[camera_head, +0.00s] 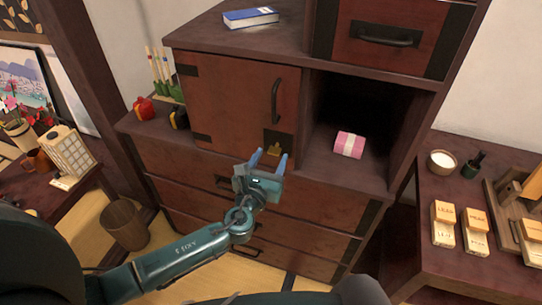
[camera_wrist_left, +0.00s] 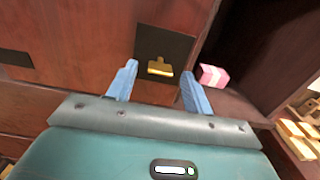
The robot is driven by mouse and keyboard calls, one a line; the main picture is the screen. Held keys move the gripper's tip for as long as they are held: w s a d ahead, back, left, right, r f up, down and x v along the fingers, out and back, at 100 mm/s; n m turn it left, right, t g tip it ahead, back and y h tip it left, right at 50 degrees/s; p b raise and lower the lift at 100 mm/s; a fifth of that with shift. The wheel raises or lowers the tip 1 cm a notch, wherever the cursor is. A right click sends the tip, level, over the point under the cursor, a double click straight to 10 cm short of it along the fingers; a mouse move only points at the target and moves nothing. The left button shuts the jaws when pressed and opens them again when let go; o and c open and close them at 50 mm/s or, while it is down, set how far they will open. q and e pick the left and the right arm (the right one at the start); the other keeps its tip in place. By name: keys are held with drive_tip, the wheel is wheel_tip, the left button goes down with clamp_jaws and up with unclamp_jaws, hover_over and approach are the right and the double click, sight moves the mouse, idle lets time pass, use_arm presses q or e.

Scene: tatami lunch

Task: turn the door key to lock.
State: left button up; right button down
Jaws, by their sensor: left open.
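The brass door key (camera_head: 274,151) sits in a dark lock plate (camera_head: 279,140) at the lower right of the closed reddish-brown cabinet door (camera_head: 226,105). In the left wrist view the key (camera_wrist_left: 160,68) shows between and beyond my blue fingertips, its flat bow lying wide across the picture. My left gripper (camera_head: 269,158) is open and empty, with its fingers pointing at the lock plate; in the wrist view the gripper (camera_wrist_left: 157,78) has one finger on each side of the key, apart from it. My right gripper is not in view.
A black door handle (camera_head: 275,100) stands out above the lock. A pink wrapped box (camera_head: 349,145) lies in the open compartment to the right. Drawers (camera_head: 273,205) with dark corner fittings are below. A blue book (camera_head: 250,17) lies on top. A side table at right holds wooden blocks (camera_head: 443,224).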

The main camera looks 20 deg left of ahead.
use_arm(q)
drive_tip(key=shift+w, duration=0.5)
drive_tip(key=c, duration=1)
